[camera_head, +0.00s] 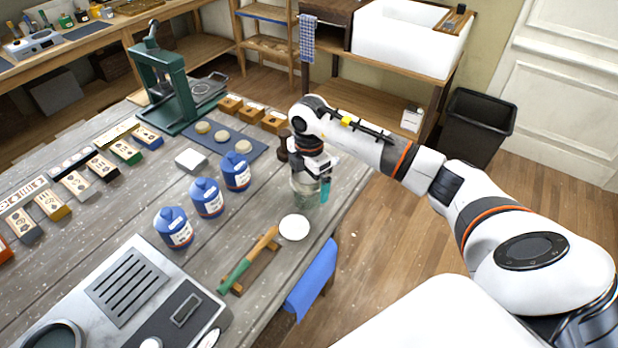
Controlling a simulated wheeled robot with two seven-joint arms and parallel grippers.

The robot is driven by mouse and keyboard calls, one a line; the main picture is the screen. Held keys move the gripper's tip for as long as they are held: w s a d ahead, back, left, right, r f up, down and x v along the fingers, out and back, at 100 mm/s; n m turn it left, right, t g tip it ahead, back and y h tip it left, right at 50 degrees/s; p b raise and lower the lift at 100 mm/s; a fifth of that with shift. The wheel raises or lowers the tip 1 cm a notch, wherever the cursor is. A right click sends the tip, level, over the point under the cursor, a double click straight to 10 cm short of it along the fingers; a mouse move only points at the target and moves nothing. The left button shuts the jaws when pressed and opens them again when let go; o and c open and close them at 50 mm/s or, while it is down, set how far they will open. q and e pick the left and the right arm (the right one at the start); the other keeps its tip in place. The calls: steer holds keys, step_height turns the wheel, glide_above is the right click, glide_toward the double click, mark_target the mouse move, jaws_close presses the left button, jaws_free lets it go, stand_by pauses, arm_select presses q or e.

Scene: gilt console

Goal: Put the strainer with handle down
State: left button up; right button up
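My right gripper (315,170) points down over the right edge of the grey wooden table (130,215). Just below it are a greenish glass jar (304,189) and a small teal piece (325,189); whether the fingers hold either is too small to tell. I cannot clearly make out a strainer. A tool with a green and wooden handle (247,261) lies across a wooden rest nearer the front, and a white round disc (294,228) is beside its upper end. My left gripper is not in view.
Blue labelled bottles (207,198) stand left of the gripper. A green press (170,80) stands behind, near a blue mat (224,139) with round pieces. A grey metal device (130,283) fills the front left. A blue cloth (312,280) hangs at the table's right edge.

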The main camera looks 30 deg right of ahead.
mark_target(309, 179)
steer(key=shift+r, duration=0.3)
step_height(309, 179, up, 12)
steer(key=b, duration=0.3)
stand_by(0.5)
